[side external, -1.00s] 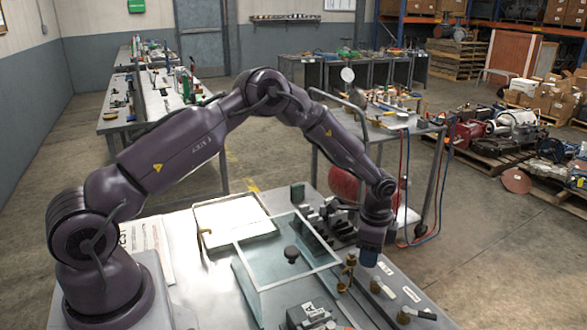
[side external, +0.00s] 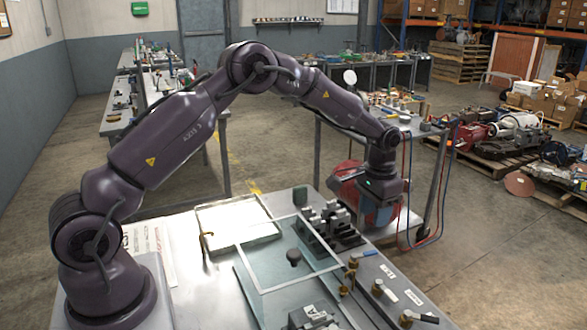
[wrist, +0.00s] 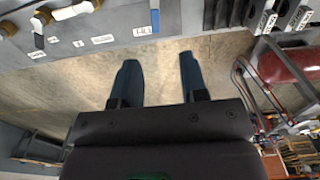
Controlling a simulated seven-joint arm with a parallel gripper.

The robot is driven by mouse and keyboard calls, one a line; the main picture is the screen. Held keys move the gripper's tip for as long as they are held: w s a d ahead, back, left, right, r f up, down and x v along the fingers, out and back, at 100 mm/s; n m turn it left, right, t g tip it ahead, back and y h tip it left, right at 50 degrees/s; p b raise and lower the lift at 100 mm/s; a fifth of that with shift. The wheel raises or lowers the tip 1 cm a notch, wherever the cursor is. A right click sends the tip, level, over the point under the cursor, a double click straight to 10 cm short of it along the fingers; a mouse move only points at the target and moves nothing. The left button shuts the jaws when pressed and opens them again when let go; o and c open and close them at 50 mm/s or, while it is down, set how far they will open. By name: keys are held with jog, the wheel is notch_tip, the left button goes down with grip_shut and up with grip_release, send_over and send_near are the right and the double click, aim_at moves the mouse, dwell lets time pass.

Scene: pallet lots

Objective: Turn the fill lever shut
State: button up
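In the wrist view the blue handle (wrist: 155,14) shows at the top, beside a label (wrist: 142,31) too blurred to read surely. My gripper (side external: 380,222) is raised above and beyond the lever, past the table's edge. In the wrist view my gripper (wrist: 158,60) has its fingers apart, with only floor between them. It touches nothing.
Two more brass-ended levers (side external: 378,289) (side external: 405,319) stand along the panel, with labels. A black block fixture (side external: 332,226) and a glass-topped case (side external: 280,262) with a black knob lie left of the levers. A red tank (side external: 350,185) and cart stand behind.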

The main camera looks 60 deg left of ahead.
jog(key=s+d+r+t, duration=0.1)
jog(key=s+r, duration=0.7)
jog(key=s, duration=0.2)
jog(key=s+d+r, duration=0.2)
jog(key=s+r, duration=0.6)
jog(key=s, duration=0.2)
jog(key=shift+s+d+t, duration=0.2)
jog(key=shift+s+t, duration=0.2)
